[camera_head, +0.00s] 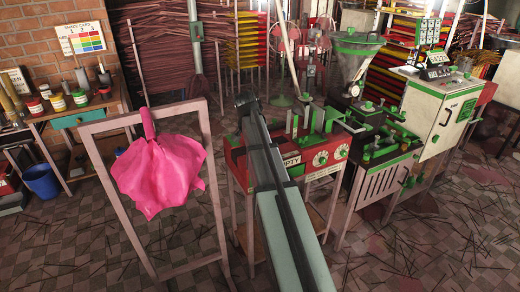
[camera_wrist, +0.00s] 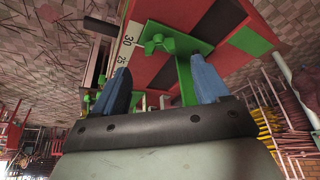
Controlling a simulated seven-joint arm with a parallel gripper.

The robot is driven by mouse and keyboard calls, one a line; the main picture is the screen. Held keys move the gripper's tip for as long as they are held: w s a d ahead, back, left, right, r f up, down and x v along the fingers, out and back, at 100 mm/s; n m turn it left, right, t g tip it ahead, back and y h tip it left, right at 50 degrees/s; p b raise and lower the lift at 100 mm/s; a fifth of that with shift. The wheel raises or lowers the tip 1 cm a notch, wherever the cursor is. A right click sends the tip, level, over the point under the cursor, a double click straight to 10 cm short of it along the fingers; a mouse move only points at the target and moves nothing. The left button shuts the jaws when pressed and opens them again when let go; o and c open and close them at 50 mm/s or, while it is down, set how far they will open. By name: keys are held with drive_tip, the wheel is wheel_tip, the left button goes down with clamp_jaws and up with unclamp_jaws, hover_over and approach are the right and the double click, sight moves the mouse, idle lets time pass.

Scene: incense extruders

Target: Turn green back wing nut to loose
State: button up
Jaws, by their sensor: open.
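A green wing nut (camera_wrist: 158,42) shows in the wrist view on a green plate beside a white scale marked 30 and 25. I cannot tell for sure whether it is the back one. My gripper (camera_wrist: 156,68) has its two blue fingers spread apart with nothing held. The wing nut lies beyond the fingertips, roughly between them in the picture, and looks apart from them. There my arm covers part of the machine, and I cannot pick out the wing nut.
A second machine with a grey hopper (camera_head: 352,68) and green fittings stands close on the right. A white cabinet (camera_head: 438,112) is beyond it. The tiled floor in front is open, with scattered sticks.

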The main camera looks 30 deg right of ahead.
drive_tip(key=shift+x, duration=3.15)
drive_tip(key=shift+c, duration=0.3)
drive_tip(key=c, duration=1)
drive_tip(key=shift+s+n, duration=0.1)
drive_tip(key=shift+n, duration=0.2)
drive_tip(key=n, duration=0.2)
drive_tip(key=n+t+y, duration=0.1)
drive_tip(key=n, duration=0.1)
drive_tip(key=shift+y, duration=0.3)
